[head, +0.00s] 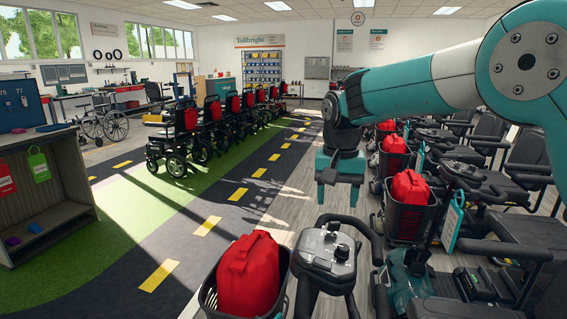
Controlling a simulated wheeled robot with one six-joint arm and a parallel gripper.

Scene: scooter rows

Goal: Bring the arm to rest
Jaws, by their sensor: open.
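My arm (420,82) reaches in from the upper right in teal and dark grey, bent at a large joint. My gripper (340,188) hangs from its end, pointing down, with its jaws open. No object shows between the jaws. It is in front of the scooter row, above and behind the nearest scooter's handlebar console (325,252) in the picture. I cannot tell the exact gap between them.
Scooters with black baskets (408,218) holding red containers (248,275) line the right side. Power wheelchairs (185,135) stand in a row at the left. A dark lane with yellow dashes (207,226) runs clear between them. A wooden counter (60,195) stands far left.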

